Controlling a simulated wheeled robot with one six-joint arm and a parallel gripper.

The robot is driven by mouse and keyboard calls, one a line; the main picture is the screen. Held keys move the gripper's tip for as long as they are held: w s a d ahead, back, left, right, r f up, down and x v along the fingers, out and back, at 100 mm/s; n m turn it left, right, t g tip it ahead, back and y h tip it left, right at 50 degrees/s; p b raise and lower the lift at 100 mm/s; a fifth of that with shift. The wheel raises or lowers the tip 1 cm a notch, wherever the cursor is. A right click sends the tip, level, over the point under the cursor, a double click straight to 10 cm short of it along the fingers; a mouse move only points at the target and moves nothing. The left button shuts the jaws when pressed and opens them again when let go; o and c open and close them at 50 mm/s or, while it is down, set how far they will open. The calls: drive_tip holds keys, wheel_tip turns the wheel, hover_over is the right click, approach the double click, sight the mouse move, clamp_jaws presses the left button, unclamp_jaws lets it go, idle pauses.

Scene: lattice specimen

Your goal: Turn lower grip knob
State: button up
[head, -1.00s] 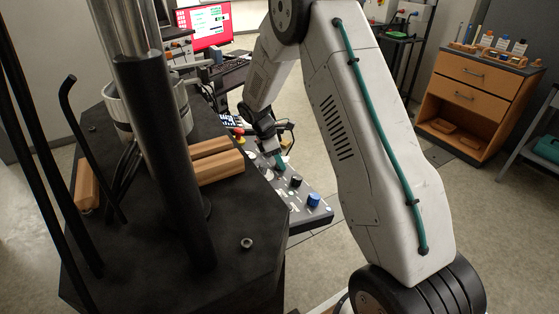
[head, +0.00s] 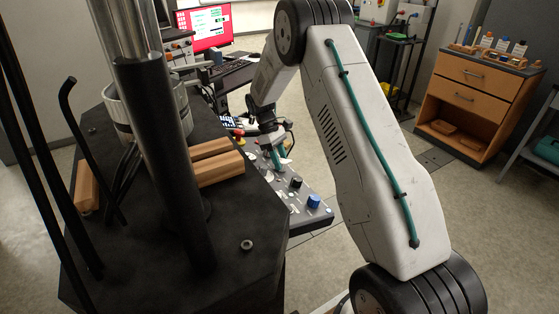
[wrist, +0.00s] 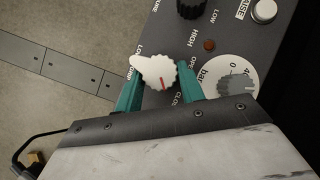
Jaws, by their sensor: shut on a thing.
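A white scalloped knob (wrist: 155,70) with a pointed tip and a red line shows in the wrist view on the dark control panel (wrist: 222,38). The pointed tip faces left and the red line points down. My gripper (wrist: 158,84) has a teal finger on either side of the knob and is shut on it. The panel lettering around the knob is partly covered by the fingers, so its full label cannot be read. In the head view my gripper (head: 277,158) is small, down at the panel (head: 307,217), and the knob's grip is hard to make out there.
A dial (wrist: 228,80) with numbers lies right of the knob, and a black knob (wrist: 190,8) lies above. In the head view a blue knob (head: 314,201) is at the panel's near end. The black machine table (head: 160,260) with its column (head: 150,150) stands left.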

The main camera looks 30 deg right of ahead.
drive_tip(key=shift+s+d, duration=0.1)
drive_tip(key=shift+s, duration=0.1)
drive_tip(key=o, duration=0.9)
drive_tip(key=shift+d, duration=0.1)
drive_tip(key=shift+w+r, duration=0.15)
drive_tip(key=shift+r, duration=0.05)
drive_tip(key=v, duration=0.7)
drive_tip(key=shift+r, duration=0.2)
